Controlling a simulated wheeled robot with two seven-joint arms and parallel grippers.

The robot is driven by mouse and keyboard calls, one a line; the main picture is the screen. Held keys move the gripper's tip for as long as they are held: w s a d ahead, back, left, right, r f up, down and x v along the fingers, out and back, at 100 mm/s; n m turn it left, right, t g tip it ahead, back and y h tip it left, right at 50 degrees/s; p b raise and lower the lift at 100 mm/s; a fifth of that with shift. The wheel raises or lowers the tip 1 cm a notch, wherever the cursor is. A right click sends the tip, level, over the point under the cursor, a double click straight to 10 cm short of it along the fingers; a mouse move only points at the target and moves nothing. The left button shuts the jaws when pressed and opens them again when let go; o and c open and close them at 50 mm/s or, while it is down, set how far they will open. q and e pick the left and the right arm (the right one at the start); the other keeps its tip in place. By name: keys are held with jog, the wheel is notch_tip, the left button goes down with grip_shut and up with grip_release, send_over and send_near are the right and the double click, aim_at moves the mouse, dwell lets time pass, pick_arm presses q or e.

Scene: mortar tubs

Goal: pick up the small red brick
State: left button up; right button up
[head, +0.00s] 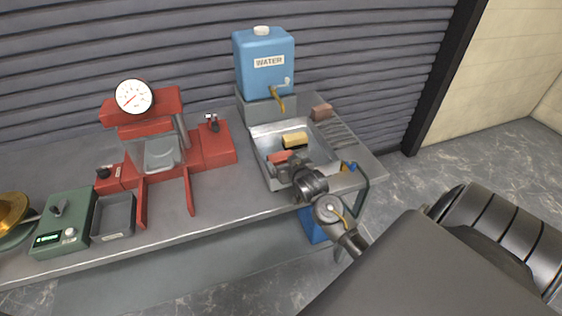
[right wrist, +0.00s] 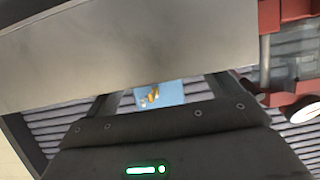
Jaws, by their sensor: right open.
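The small red brick (head: 280,157) lies in the grey metal tub (head: 262,168) on the bench, in front of a yellow sponge-like block (head: 295,140). My right gripper (head: 287,172) is over the front part of the tub, just in front of the brick and partly covering it. I cannot tell whether it touches the brick. In the right wrist view the dark gripper body shows with its two fingers (right wrist: 160,98) apart, and no brick is visible between them. My left gripper is not in view.
A blue water tank (head: 264,65) with a tap stands behind the tub. A brownish block (head: 321,111) sits behind the tub to the right. A red press with a gauge (head: 134,96), a small grey tray (head: 113,216) and a green scale (head: 64,222) stand to the left.

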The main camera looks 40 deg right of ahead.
aim_at(281, 156)
jog(key=shift+w, duration=0.25)
jog(key=p+x, duration=0.2)
jog(key=x, duration=0.2)
jog(key=shift+w, duration=0.15)
jog(key=shift+w+f, duration=0.15)
jog(key=shift+c, duration=0.4)
jog(key=shift+d, duration=0.1)
jog(key=c, duration=0.8)
